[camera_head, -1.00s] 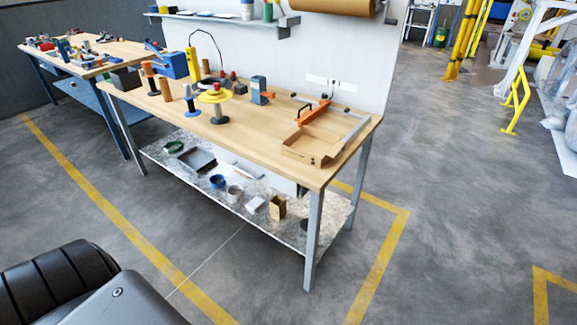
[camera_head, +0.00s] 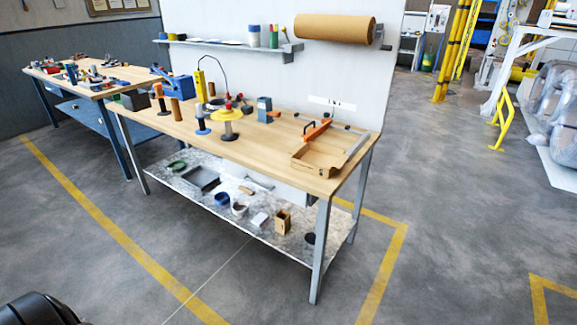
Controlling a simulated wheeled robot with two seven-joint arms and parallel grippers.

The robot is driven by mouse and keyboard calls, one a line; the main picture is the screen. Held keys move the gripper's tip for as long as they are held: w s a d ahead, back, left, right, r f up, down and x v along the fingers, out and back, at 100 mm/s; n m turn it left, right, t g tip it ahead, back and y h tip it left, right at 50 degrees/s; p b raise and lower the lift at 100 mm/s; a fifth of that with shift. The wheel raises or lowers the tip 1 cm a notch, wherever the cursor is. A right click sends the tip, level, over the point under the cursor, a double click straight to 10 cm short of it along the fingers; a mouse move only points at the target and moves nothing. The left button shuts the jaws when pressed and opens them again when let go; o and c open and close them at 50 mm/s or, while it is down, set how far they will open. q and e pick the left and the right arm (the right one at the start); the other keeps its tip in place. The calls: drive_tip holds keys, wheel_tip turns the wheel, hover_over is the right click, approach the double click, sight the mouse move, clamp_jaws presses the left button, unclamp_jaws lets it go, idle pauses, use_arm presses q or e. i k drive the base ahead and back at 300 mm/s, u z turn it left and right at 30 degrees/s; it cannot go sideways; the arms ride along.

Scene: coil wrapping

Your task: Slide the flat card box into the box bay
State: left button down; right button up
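A shallow, open-topped brown cardboard box (camera_head: 318,160) lies at the right front corner of the wooden workbench (camera_head: 255,145). It may be the flat card box, but I cannot tell for sure. An orange-handled tool (camera_head: 318,130) and a grey metal rail (camera_head: 357,142) are close behind and beside it. I cannot make out which part is the box bay. Neither gripper is in view. Only a black part of my own body shows at the bottom left.
The bench top holds a yellow spool (camera_head: 228,114), a blue block (camera_head: 264,107) and several upright spindles. The lower shelf (camera_head: 262,210) carries bowls, a grey tray and a small card box (camera_head: 283,221). Open floor lies in front. A paper roll (camera_head: 335,28) hangs behind.

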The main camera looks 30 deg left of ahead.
sight(320, 160)
drive_tip(key=u, duration=0.3)
drive_tip(key=i, duration=0.85)
drive_tip(key=z, duration=0.05)
